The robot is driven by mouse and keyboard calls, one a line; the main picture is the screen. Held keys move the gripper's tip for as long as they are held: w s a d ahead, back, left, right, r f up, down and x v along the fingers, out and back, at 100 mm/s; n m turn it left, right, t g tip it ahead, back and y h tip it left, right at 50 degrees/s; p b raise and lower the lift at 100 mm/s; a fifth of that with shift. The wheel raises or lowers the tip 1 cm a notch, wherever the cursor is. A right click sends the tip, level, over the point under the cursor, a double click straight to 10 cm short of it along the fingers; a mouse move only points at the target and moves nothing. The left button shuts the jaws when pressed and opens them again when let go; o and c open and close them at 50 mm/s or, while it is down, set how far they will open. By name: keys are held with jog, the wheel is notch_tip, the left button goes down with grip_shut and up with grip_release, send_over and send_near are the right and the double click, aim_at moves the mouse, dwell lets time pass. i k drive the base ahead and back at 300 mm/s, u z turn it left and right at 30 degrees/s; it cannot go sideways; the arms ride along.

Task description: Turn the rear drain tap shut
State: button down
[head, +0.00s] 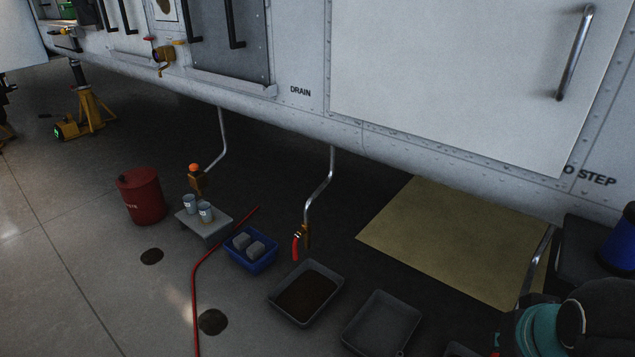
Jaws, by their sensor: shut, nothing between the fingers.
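Two bent metal drain pipes hang below the white fuselage. The middle pipe (332,172) ends in a brass tap (306,234) with a red lever (296,246) that points down, roughly along the tap body. It hangs above a grey tray with dark contents (272,296). The left pipe (222,135) ends in a brass tap (197,182) with an orange knob (194,167). Which of them is the rear one is not clear from the picture. Part of my arm shows at the bottom right, apart from both taps. My gripper is not in view.
An empty grey tray (381,325), blue bin (250,264), low stand with cups (212,232), red drum (141,195) and red hose (195,290) are on the floor. A yellow mat (440,240) lies right. The DRAIN-marked fuselage (318,118) overhangs the pipes.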

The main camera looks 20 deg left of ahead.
aim_at(295, 241)
jog(key=k, duration=0.3)
jog(key=u, duration=0.75)
jog(key=i, duration=0.8)
jog(key=u, duration=0.35)
